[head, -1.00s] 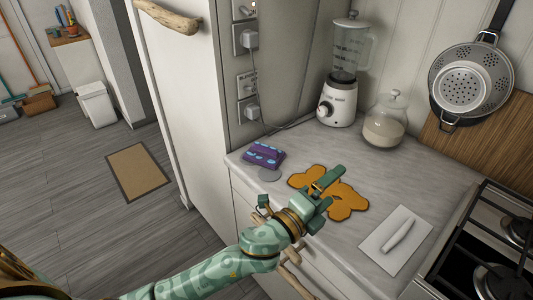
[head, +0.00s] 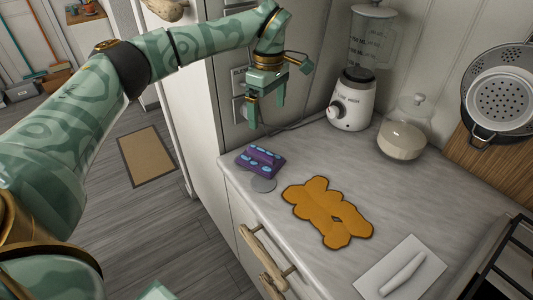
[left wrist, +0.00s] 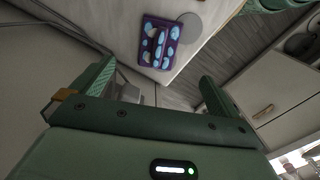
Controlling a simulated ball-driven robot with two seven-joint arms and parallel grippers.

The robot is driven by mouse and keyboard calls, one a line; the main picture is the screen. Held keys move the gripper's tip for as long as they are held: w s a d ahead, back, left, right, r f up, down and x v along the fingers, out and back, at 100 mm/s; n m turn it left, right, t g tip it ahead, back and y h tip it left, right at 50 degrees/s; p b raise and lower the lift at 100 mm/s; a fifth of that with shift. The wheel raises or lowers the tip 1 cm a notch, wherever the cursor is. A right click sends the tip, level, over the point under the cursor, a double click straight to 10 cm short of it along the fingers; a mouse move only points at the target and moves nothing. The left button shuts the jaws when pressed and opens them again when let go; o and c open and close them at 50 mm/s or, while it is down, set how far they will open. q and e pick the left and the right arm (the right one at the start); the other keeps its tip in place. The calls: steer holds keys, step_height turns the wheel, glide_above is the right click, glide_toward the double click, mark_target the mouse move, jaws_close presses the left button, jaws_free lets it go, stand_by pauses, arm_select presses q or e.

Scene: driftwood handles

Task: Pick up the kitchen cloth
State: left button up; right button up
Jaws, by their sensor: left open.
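The kitchen cloth (head: 260,160), a folded purple piece with light blue shapes, lies at the left end of the marble counter (head: 300,165). It also shows in the left wrist view (left wrist: 160,42), beyond the fingers near the top. My left gripper (head: 265,106) is open and empty, with its fingers pointing down. It is raised above the counter in front of the wall sockets, apart from the cloth. Its two fingers also show in the left wrist view (left wrist: 155,85). My right gripper is not in view.
A grey disc (head: 264,185) lies beside the cloth. An orange lobed mat (head: 325,212) lies flat at the middle of the counter. A blender (head: 352,100) and a glass jar (head: 402,138) stand at the back. A white board (head: 400,268) lies near the stove.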

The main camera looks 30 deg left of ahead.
arm_select(q)
steer(key=b, duration=0.3)
glide_toward(263, 151)
steer(key=f, duration=0.5)
steer(key=shift+s+d+f, duration=0.15)
steer(key=shift+d+f, duration=0.1)
steer(key=shift+d, duration=0.1)
steer(key=f, duration=0.2)
steer(key=f+b, duration=0.1)
steer(key=f, duration=0.2)
steer(key=shift+s+a, duration=0.15)
steer(key=shift+a, duration=0.05)
steer(key=shift+f+b, duration=0.3)
steer(key=shift+f, duration=0.15)
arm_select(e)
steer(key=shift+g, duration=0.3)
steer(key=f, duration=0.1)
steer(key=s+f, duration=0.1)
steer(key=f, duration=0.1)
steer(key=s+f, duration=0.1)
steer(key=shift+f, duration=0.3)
arm_select(q)
steer(key=shift+r, duration=0.1)
steer(key=c, duration=1)
